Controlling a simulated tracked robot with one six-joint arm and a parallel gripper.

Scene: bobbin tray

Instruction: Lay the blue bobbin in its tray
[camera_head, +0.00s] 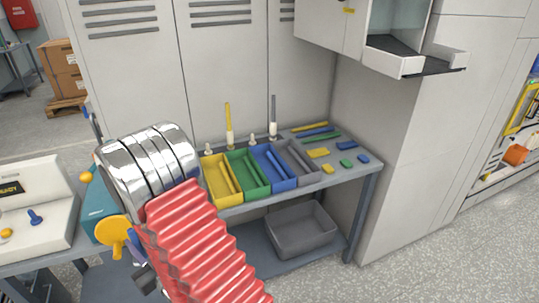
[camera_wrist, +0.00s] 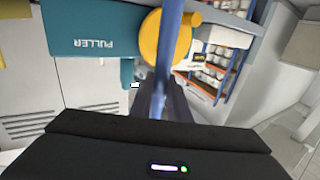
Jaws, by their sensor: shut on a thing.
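My gripper (camera_wrist: 163,98) shows in the wrist view, its dark fingers shut on a slim blue rod, the blue bobbin (camera_wrist: 164,68). The bobbin stands out beyond the fingertips, in front of a yellow disc and a teal box. In the head view my arm's chrome joint and red bellows hide most of the gripper, and a dark blue tip (camera_head: 89,122) shows past the joint, perhaps the bobbin's end. The blue tray (camera_head: 288,183) stands on the grey bench between the green and grey trays, to the right of my arm.
A yellow tray (camera_head: 226,199), green tray (camera_head: 256,190) and grey tray (camera_head: 312,176) flank the blue one. A yellow rod (camera_head: 227,113) and a grey rod (camera_head: 273,112) stand upright behind them. The teal box (camera_wrist: 90,33) marked PULLER is close. Small coloured blocks lie at the bench's right.

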